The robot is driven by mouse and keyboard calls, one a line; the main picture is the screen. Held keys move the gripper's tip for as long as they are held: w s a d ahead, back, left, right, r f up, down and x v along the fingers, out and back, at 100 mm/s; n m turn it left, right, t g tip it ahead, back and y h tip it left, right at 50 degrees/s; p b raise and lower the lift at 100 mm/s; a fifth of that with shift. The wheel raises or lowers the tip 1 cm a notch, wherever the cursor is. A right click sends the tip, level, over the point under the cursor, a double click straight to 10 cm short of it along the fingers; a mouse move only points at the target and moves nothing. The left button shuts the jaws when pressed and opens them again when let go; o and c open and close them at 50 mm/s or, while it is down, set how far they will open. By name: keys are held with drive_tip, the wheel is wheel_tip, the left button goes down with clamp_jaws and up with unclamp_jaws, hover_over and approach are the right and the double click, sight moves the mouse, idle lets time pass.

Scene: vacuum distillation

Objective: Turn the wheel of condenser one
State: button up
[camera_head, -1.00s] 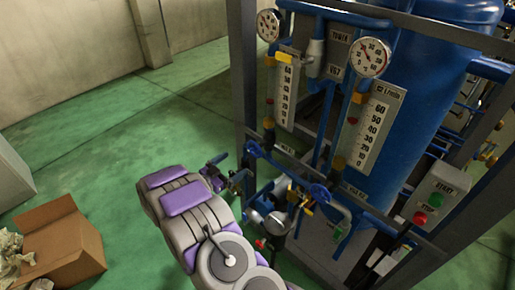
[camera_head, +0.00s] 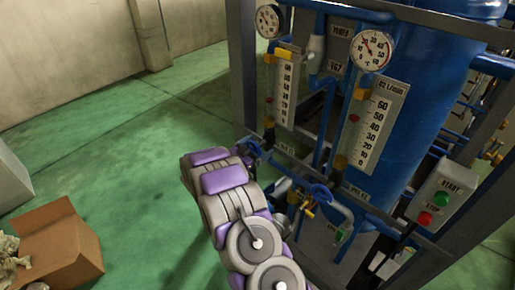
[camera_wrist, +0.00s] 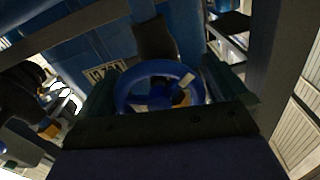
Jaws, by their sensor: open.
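A blue handwheel (camera_wrist: 159,91) fills the middle of the wrist view, with spokes and a small pale tag on its rim. My gripper (camera_wrist: 161,73) is open, its dark green jaws to the left and right of this wheel. The wheel lies between the jaws; I cannot tell whether either jaw touches it. Another blue wheel (camera_head: 320,193) shows right of my arm, on the lower pipework. I cannot read which condenser either wheel belongs to.
A blue tank (camera_head: 415,110) with gauges and flow scales stands in a grey frame at right. A start/stop box (camera_head: 443,195) is on its right side. An open cardboard box (camera_head: 55,245) is at lower left.

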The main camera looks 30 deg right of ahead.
drive_tip(key=c, duration=0.8)
drive_tip(key=shift+r+m, duration=0.1)
drive_tip(key=shift+m, duration=1.1)
drive_tip(key=o, duration=0.8)
drive_tip(key=p+v, duration=0.3)
drive_tip(key=v, duration=1.4)
drive_tip(key=shift+a, duration=0.25)
